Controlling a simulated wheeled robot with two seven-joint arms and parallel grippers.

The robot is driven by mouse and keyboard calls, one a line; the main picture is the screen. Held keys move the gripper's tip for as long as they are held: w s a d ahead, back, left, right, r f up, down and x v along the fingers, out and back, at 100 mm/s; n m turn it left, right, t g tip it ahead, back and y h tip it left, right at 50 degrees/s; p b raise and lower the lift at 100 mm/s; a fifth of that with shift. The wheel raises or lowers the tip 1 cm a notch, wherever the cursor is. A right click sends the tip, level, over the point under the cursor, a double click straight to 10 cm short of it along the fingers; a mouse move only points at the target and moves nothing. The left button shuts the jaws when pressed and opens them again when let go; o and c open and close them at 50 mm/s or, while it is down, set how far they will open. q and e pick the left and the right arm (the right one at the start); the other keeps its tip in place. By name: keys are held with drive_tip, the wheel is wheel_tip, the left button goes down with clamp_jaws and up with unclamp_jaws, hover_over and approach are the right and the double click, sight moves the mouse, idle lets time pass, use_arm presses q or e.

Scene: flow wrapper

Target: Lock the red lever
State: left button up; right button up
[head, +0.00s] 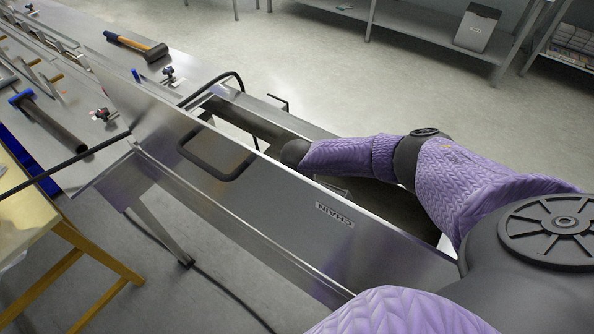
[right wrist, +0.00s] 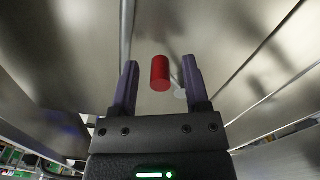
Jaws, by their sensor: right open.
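The red lever's handle (right wrist: 160,73) is a short red cylinder in the right wrist view, in front of metal panels. My right gripper (right wrist: 160,82) is open, with one dark finger on each side of the red handle. The handle shows between the fingers, with a visible gap on both sides. I cannot tell how deep it sits between them. In the head view the red lever is hidden, and my right arm reaches down behind the metal panel marked CHAIN, so its gripper is hidden there. My left gripper is in neither view.
The long metal machine has an upright panel (head: 265,205) with a black handle (head: 205,168). A hammer (head: 137,45) and a second tool with a dark shaft (head: 50,122) lie on the machine at the left. A wooden table (head: 25,215) stands at the left edge.

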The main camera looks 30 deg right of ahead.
drive_tip(key=shift+c, duration=0.8)
clamp_jaws()
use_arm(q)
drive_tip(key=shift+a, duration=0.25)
